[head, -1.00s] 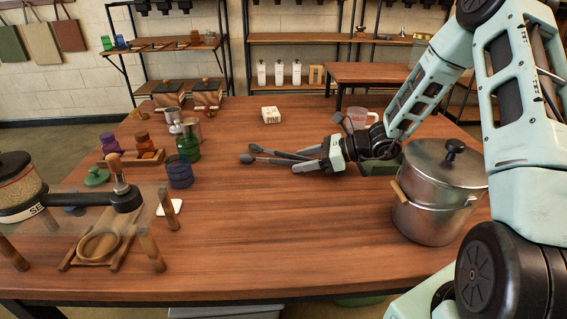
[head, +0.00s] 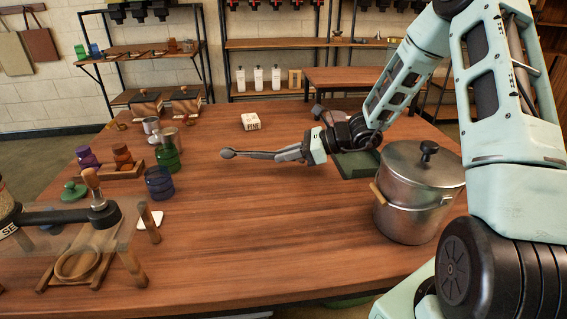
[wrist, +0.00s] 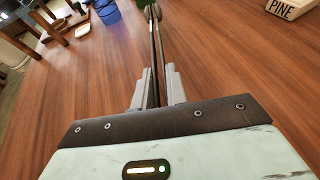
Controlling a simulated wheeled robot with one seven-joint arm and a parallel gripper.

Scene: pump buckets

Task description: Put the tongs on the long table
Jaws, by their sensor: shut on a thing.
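The grey tongs (head: 245,154) are in my gripper (head: 292,153), above the middle of the long wooden table (head: 250,230). They point to the left in the head view, with their rounded tips at the far end. In the wrist view the tongs (wrist: 155,45) run straight out from between the two grey fingers of my gripper (wrist: 158,88), which are shut on them. Their arms look close together. I cannot tell from these frames how high the tongs are above the wood.
A steel pot (head: 418,190) stands at the right, near my arm. A dark green tray (head: 358,164) lies behind it. A white PINE box (head: 251,121) sits farther back. Blue (head: 159,183) and green (head: 167,155) jars stand at the left. The table's front middle is clear.

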